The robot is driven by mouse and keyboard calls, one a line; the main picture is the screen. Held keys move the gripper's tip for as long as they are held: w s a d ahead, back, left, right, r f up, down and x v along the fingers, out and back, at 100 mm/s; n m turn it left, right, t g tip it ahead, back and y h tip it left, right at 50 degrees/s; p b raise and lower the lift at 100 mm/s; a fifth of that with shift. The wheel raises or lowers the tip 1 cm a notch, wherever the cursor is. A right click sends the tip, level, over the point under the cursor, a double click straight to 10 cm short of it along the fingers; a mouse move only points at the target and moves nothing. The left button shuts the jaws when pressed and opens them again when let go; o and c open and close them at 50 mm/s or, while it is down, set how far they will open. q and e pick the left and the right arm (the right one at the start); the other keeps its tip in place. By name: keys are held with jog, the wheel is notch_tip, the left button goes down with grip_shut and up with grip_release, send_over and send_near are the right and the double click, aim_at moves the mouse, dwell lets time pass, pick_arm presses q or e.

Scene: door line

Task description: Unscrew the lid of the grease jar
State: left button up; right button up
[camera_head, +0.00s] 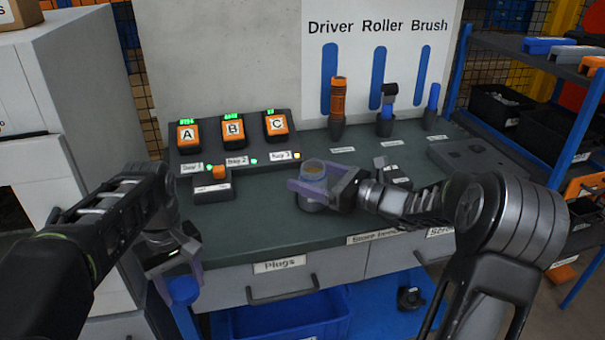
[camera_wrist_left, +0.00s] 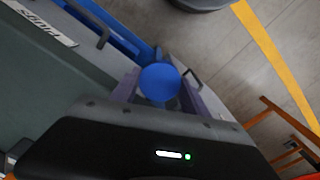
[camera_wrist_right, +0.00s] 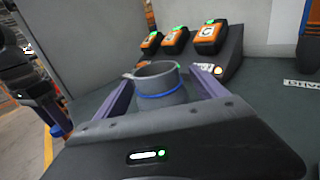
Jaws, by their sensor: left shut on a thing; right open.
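The grease jar (camera_head: 312,193) stands upright on the green bench, a grey cylinder with an open top and no lid on it. In the right wrist view the jar (camera_wrist_right: 160,104) has a blue ring round its neck. My right gripper (camera_head: 313,184) is open, with its fingers on either side of the jar. My left gripper (camera_head: 178,296) is shut on the round blue lid (camera_head: 183,289), low at the bench's front left, apart from the jar. The lid (camera_wrist_left: 160,82) also shows between the fingers in the left wrist view, over the floor side.
Orange boxes A (camera_head: 188,134), B (camera_head: 233,128) and C (camera_head: 277,124) stand behind the jar. A small orange-topped block (camera_head: 213,187) lies left of it. The driver (camera_head: 338,100) and other tools stand at the back. A blue bin (camera_head: 285,322) sits below the drawers.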

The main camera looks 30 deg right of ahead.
pick_arm(q)
jog(key=shift+f+b, duration=0.55)
pick_arm(e)
jog(key=v, duration=0.9)
jog(key=shift+s+d, duration=0.15)
jog(key=shift+s, duration=0.2)
pick_arm(q)
jog(key=shift+s, duration=0.15)
pick_arm(e)
jog(key=shift+s, duration=0.1)
